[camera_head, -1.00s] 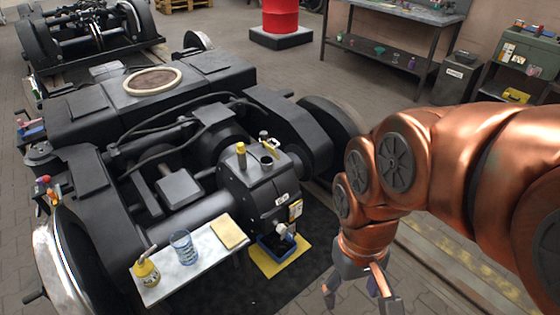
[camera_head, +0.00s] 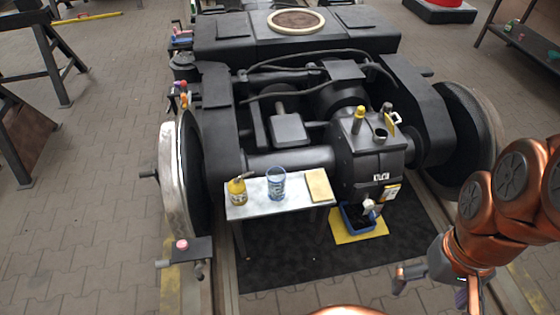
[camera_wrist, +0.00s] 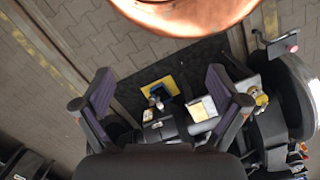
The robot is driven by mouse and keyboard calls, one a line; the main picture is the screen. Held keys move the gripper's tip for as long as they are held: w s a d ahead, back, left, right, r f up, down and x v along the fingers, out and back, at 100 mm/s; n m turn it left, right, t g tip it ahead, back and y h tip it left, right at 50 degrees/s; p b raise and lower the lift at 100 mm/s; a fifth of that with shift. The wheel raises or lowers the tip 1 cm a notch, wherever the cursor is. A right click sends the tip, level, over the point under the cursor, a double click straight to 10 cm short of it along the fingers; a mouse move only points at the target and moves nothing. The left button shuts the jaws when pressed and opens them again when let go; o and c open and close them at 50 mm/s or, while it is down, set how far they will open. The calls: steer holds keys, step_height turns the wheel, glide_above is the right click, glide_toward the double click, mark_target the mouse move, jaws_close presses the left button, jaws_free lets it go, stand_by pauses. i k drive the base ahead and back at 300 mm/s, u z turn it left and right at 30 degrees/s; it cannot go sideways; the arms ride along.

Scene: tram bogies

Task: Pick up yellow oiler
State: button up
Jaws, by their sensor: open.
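The yellow oiler (camera_head: 237,191) stands upright on the left end of a small light-topped bench (camera_head: 250,207) in front of the bogie. In the wrist view the oiler (camera_wrist: 261,99) shows small, to the right of my fingers. My gripper (camera_head: 432,279) is at the lower right of the head view, well to the right of the bench and apart from the oiler. In the wrist view its two purple-padded fingers (camera_wrist: 158,92) are spread wide with nothing between them.
A clear blue-tinted glass (camera_head: 276,184) and a tan pad (camera_head: 318,186) share the bench. The black gearbox (camera_head: 370,150) rises right behind. A blue tray (camera_head: 358,217) sits on a yellow mat (camera_head: 345,236) on the floor. Wheels flank both sides.

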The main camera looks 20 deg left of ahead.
mark_target(237, 187)
steer(key=u, duration=3.4)
steer(key=i, duration=1.95)
steer(key=z, duration=2.8)
